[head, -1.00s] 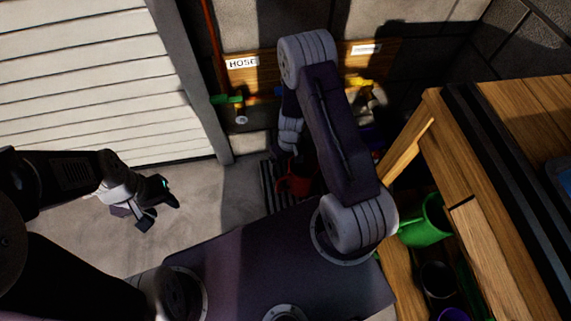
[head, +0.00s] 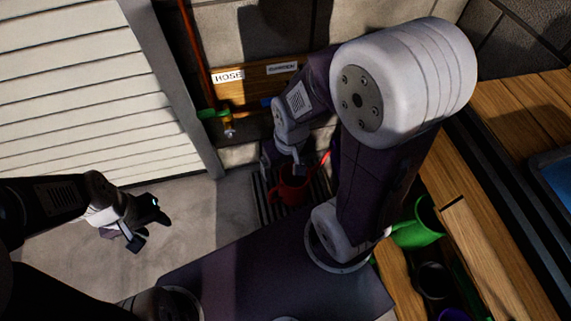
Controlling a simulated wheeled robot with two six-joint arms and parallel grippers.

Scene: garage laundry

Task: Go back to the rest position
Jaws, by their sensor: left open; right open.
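My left gripper (head: 150,225) is open and empty above the concrete floor at the left of the head view. My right arm rises in the middle and folds over. My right gripper (head: 283,163) points down, open, just above and beside a red watering can (head: 289,186). The can stands on a dark slatted grate by the wall. Part of the can and of the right gripper's fingers is hard to make out in shadow.
A wooden bench (head: 520,110) stands at the right, with a green can (head: 418,228) and dark pots on its lower shelf. A HOSE sign (head: 228,76) and a tap (head: 228,126) are on the back wall. The floor at the left is clear.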

